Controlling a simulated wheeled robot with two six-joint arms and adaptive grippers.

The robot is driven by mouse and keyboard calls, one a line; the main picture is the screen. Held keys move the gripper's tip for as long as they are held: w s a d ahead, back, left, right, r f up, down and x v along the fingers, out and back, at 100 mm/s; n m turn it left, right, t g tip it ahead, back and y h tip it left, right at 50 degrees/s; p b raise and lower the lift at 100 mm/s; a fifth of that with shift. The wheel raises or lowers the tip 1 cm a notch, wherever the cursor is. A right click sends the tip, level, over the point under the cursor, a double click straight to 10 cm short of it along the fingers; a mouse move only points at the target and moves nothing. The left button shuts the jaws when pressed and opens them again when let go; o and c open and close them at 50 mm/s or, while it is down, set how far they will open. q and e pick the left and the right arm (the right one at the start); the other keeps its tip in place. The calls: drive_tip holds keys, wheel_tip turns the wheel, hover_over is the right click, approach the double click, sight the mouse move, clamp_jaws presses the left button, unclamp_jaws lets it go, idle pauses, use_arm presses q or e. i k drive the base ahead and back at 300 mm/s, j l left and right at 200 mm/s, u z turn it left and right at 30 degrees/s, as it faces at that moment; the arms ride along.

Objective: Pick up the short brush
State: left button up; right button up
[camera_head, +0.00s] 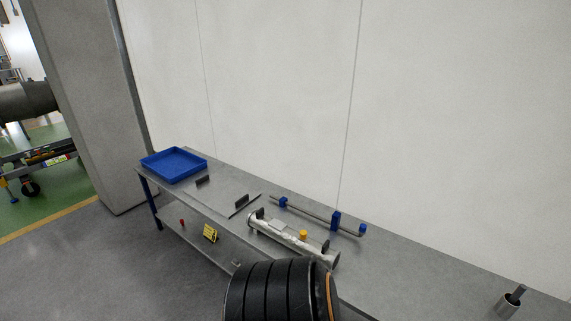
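I cannot single out the short brush with certainty. A short dark piece (203,180) lies on the grey workbench (410,260) just in front of the blue tray. Another dark block (241,201) is further along the bench, beside a thin dark rod. A metal cup (507,305) at the far right holds a dark upright item (518,292), too small to identify. Neither of my grippers shows in the head view.
An empty blue tray (174,165) sits at the bench's left end. A silver tubular part (285,236) with a yellow-orange knob lies mid-bench. Behind it is a bar with blue blocks (308,214). A yellow sign (210,233) is on the lower shelf. The bench's right stretch is mostly clear.

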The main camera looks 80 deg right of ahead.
sight(522, 288)
drive_tip(key=z, duration=4.7)
